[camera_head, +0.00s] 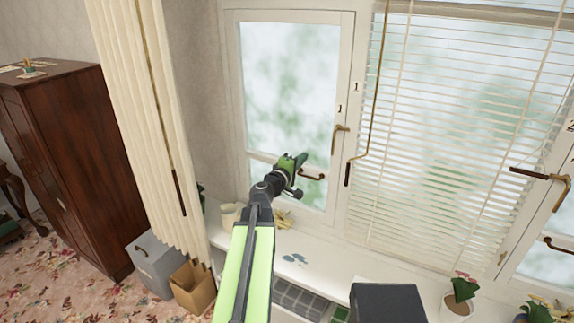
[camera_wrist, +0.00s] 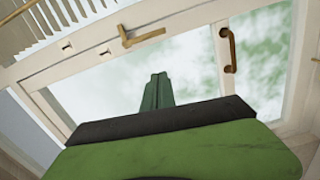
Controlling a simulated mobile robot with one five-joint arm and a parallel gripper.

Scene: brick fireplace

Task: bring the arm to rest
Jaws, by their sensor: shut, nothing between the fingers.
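My arm stretches forward from the bottom of the head view toward the window. My gripper (camera_head: 301,159) is in front of the left window pane, close to the lower brass handle. The wrist view shows the gripper (camera_wrist: 158,78) with its two green fingers pressed together and nothing between them. Pale glass lies behind the fingers. The gap between the gripper and the window cannot be judged exactly.
A brass latch (camera_head: 340,128) sits on the window frame beside lowered blinds (camera_head: 430,130). The sill below carries a cream pot (camera_head: 230,215) and a potted plant (camera_head: 459,298). A cream curtain (camera_head: 140,110), a dark wardrobe (camera_head: 65,160) and boxes stand at the left.

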